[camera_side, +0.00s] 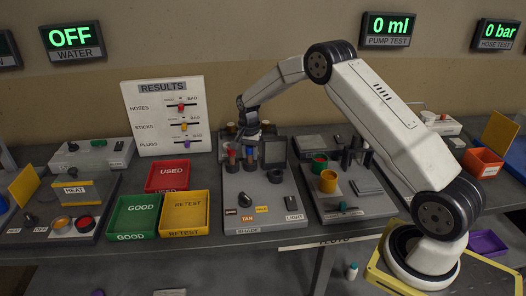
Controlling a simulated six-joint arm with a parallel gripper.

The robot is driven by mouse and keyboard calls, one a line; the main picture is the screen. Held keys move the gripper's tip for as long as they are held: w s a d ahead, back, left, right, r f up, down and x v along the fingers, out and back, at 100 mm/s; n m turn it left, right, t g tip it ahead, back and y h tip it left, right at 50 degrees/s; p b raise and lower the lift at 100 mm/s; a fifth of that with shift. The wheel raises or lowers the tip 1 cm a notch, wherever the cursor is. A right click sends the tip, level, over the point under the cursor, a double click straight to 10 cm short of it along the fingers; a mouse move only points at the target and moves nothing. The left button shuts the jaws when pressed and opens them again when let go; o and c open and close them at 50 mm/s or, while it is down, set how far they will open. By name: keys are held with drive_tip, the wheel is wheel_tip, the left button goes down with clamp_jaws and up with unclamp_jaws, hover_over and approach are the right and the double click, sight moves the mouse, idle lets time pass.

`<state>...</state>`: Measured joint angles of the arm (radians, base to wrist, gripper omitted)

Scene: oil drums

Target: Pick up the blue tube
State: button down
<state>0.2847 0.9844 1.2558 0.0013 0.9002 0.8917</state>
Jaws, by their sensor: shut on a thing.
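The blue tube (249,156) is small and upright at the tube stand on the shade station. My gripper (250,139) is directly above it, pointing down, with its jaws shut on the top of the tube. The fingertips are small and dark here, so the exact grip is hard to see. Whether the tube's lower end still sits in the stand cannot be told. A red-topped tube (231,156) stands just to the left of it.
The shade station (238,213) has a dark upright panel (275,152) close on the right of my gripper. Red used (166,176), green good (137,216) and yellow retest (184,214) trays lie to the left. The results board (165,118) stands behind the trays.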

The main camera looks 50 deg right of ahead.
drive_tip(key=shift+r, duration=0.1)
drive_tip(key=shift+r, duration=0.85)
drive_tip(key=s+a+r, duration=0.3)
drive_tip(key=s+r, duration=0.8)
drive_tip(key=s, duration=0.2)
drive_tip(key=shift+s+a, duration=0.15)
drive_tip(key=shift+s, duration=0.15)
